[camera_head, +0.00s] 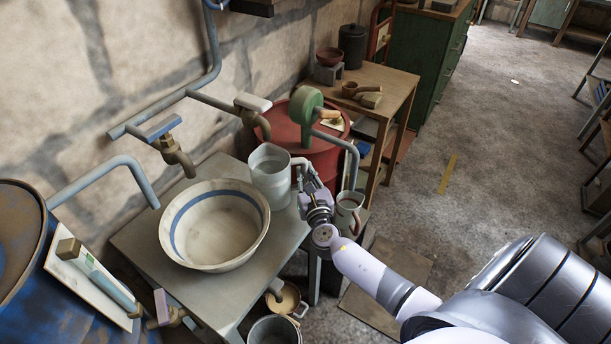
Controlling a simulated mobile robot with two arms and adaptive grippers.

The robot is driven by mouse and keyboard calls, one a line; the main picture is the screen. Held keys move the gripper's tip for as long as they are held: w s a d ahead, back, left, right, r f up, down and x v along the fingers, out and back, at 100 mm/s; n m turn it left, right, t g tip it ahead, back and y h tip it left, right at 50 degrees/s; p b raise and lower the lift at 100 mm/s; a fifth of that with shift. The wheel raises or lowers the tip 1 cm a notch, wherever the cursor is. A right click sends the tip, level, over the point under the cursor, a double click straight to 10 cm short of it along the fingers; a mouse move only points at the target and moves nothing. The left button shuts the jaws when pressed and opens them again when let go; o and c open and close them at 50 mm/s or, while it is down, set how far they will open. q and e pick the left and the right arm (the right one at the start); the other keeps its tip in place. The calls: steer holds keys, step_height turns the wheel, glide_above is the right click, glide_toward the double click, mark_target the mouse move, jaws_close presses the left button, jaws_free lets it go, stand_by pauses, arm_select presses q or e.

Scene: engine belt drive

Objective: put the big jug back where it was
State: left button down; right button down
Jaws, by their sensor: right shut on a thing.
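The big jug (270,174) is a pale grey metal vessel. It is upright at the right back of the metal table (150,238), close beside the wide bowl. My right gripper (301,170) reaches in from the right and is shut on the jug's handle side. The fingers partly hide the handle. I cannot tell whether the jug's base touches the table or is slightly above it. My left gripper is not in view.
A cream bowl with a blue stripe (217,228) fills much of the table. Taps (176,155) and pipes stick out above it. A mug (348,213) stands close to my right wrist. A red drum (312,142) is behind the jug. Buckets (274,331) are below.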

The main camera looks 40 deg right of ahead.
steer(key=shift+r, duration=0.1)
steer(key=shift+f, duration=0.2)
steer(key=c, duration=1.6)
jaws_free()
steer(key=shift+r, duration=0.15)
steer(key=v, duration=1.2)
